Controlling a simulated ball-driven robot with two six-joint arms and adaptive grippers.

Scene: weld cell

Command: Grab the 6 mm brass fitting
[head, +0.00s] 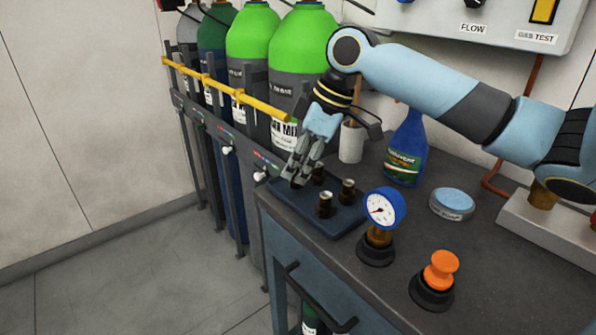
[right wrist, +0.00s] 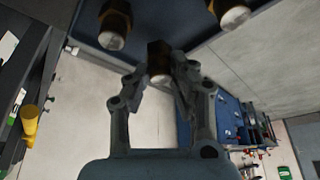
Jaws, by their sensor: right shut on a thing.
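My right gripper (head: 297,181) is over the left corner of a dark blue tray (head: 346,233) on the bench. In the right wrist view its fingers (right wrist: 160,72) are shut on a brass fitting (right wrist: 159,58). Its fingers mostly hide this fitting in the head view. Other brass fittings with dark bodies stand upright on the tray: a front one (head: 325,205), a right one (head: 347,191) and one behind the gripper (head: 318,174). Two of them show in the wrist view, at upper left (right wrist: 115,25) and upper right (right wrist: 230,13). Size marks cannot be read. My left gripper is not in view.
A pressure gauge (head: 382,209) stands close to the tray's right side. An orange-knobbed part (head: 441,270), a round tin (head: 452,204), a blue spray bottle (head: 406,150) and a white cup (head: 351,142) are on the bench. Gas cylinders (head: 252,40) stand behind a yellow rail (head: 225,89).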

